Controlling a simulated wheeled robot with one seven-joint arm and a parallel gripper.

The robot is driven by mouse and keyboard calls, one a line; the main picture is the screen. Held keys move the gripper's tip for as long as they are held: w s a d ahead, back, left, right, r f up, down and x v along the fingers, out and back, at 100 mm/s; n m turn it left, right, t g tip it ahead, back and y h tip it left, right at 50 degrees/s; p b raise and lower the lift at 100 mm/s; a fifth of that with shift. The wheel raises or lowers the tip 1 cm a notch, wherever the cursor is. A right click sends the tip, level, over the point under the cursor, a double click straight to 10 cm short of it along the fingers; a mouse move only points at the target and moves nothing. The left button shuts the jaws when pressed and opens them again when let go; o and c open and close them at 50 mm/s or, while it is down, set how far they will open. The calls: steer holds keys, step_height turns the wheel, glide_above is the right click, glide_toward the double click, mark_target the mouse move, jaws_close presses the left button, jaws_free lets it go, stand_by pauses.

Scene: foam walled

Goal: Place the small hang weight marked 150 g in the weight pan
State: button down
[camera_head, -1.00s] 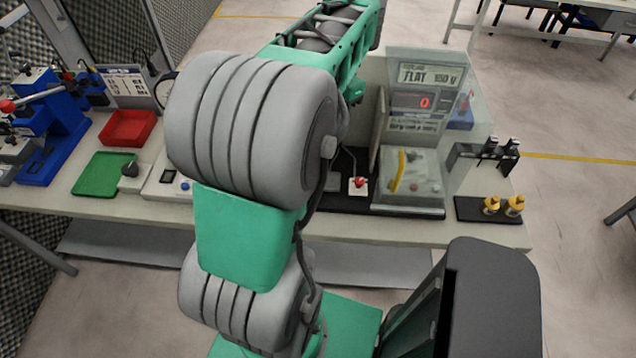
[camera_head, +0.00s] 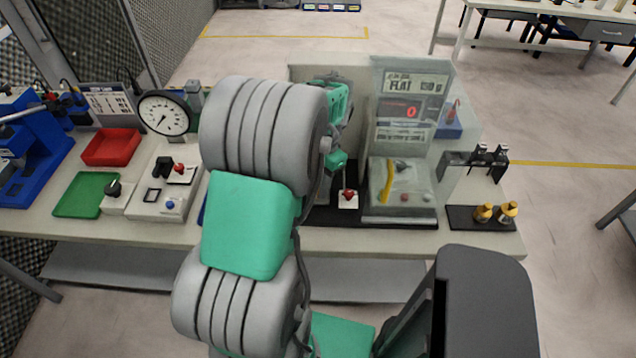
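Two small brass weights, a left one (camera_head: 484,212) and a right one (camera_head: 508,211), stand upright on a black mat at the bench's right end. Two dark-topped pieces, a left one (camera_head: 480,153) and a right one (camera_head: 500,153), sit at the rack behind them. Their markings are too small to read. A clear-walled instrument has a sign (camera_head: 416,83) that seems to read "FLAT 150 g" and a red display showing 0. I cannot make out a weight pan.
A dial gauge (camera_head: 164,115), red tray (camera_head: 112,147), green tray (camera_head: 87,195) and a control box (camera_head: 160,200) crowd the bench's left. A red-knobbed switch (camera_head: 348,199) sits left of the instrument. The bench's front strip (camera_head: 370,240) is clear.

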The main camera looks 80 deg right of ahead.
steer(key=shift+f, duration=0.2)
steer(key=c, duration=1.1)
jaws_free()
steer(key=shift+r, duration=0.1)
steer(key=shift+o, duration=0.2)
step_height(320, 180, up, 12)
steer(key=d, duration=0.1)
steer(key=shift+s+d+b, duration=0.25)
steer(key=shift+s+b, duration=0.1)
steer(key=shift+s, duration=0.1)
steer(key=shift+r, duration=0.1)
